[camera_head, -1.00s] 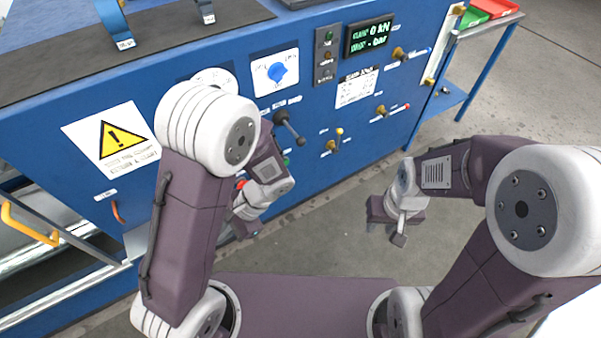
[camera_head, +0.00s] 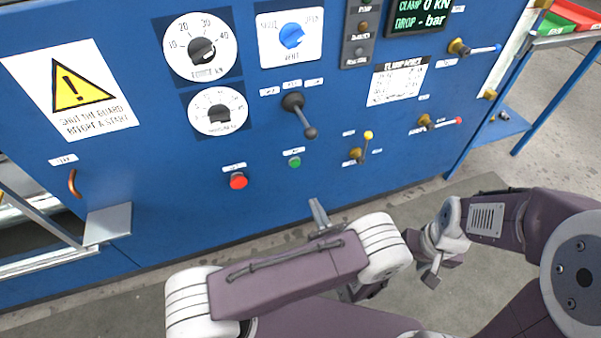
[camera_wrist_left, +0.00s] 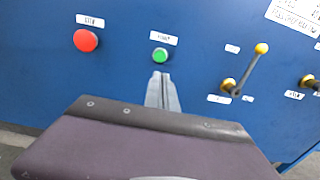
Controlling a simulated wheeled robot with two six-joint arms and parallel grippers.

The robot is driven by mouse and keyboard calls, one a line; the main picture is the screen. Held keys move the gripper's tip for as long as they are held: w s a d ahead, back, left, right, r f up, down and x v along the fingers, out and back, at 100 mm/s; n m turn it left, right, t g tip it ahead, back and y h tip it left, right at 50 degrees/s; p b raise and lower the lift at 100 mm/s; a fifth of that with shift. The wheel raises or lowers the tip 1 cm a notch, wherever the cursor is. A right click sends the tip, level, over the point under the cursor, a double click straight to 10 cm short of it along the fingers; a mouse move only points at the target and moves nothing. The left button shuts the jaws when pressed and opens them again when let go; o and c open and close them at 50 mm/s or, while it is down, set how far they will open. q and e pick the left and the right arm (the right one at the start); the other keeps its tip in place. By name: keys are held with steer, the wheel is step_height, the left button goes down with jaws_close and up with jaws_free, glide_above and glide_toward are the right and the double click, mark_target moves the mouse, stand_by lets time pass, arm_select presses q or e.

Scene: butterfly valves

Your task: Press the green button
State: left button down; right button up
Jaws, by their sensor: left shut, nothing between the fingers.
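The green button (camera_head: 295,162) is a small round cap on the blue panel, under a white label, to the right of the red button (camera_head: 238,181). In the left wrist view the green button (camera_wrist_left: 160,54) shows just above the tips of my left gripper (camera_wrist_left: 161,80), with a strip of blue panel between them in the picture. My left gripper (camera_head: 317,206) is shut and empty, its tips pointing at the panel below and slightly right of the button. My right gripper (camera_head: 432,278) hangs above the floor at the right, away from the panel; its finger gap is not clear.
A black-handled lever (camera_head: 300,115) sticks out above the green button. A yellow-knobbed lever (camera_head: 362,148) is to its right, and a red-tipped valve handle (camera_head: 438,123) is farther right. A metal plate (camera_head: 108,222) juts out at the lower left. The floor before the panel is clear.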

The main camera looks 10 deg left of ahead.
mark_target(296, 165)
arm_select(q)
steer(key=b+x, duration=0.4)
steer(key=x, duration=0.9)
steer(key=shift+a+f+b, duration=0.1)
steer(key=shift+f+b, duration=0.05)
steer(key=shift+b, duration=0.15)
steer(key=shift+w+a, duration=0.2)
steer(key=shift+w, duration=0.2)
steer(key=shift+a, duration=0.1)
